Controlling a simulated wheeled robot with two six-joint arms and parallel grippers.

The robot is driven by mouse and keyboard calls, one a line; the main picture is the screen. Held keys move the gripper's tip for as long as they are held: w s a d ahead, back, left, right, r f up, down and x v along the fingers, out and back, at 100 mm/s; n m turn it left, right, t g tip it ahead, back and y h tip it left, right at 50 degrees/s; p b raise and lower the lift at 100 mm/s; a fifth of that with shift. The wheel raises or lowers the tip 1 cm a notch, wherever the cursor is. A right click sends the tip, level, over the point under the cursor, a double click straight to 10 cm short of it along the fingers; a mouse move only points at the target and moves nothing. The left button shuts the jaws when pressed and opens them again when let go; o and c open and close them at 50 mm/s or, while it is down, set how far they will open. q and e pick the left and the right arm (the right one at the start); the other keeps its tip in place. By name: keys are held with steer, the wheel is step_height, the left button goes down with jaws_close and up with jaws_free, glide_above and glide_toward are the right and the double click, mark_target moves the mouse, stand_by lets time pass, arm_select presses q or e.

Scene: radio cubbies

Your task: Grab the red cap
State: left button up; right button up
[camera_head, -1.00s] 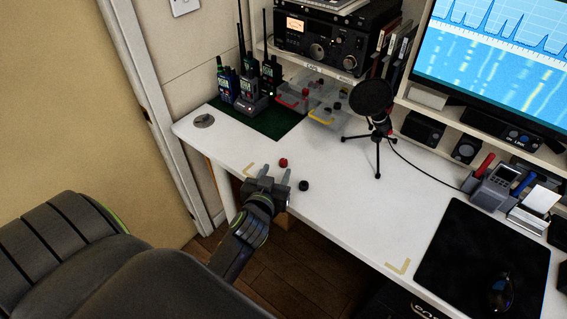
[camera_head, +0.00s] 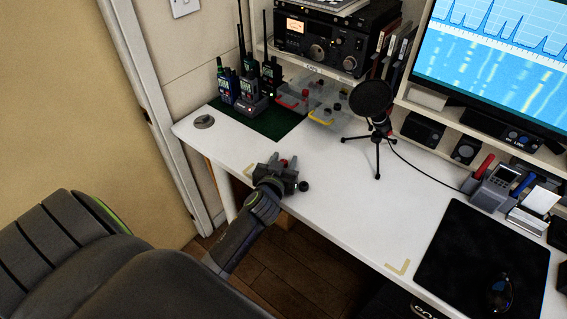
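The small red cap (camera_head: 283,162) lies on the white desk near its left front corner. My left gripper (camera_head: 282,160) reaches over the desk's front edge, low at the desk top. Its two fingers are apart, one on each side of the red cap, and the cap shows between the tips. I cannot tell if either finger touches it. A small black cap (camera_head: 305,186) sits on the desk just right of the gripper. My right gripper is not in view.
A microphone on a tripod (camera_head: 373,115) stands behind and to the right. Handheld radios (camera_head: 245,85) stand on a green mat (camera_head: 285,122) at the back left. Clear bins with red and yellow edges (camera_head: 322,118) are under the shelf. The desk's middle front (camera_head: 350,215) is clear.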

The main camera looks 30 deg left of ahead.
arm_select(q)
jaws_close()
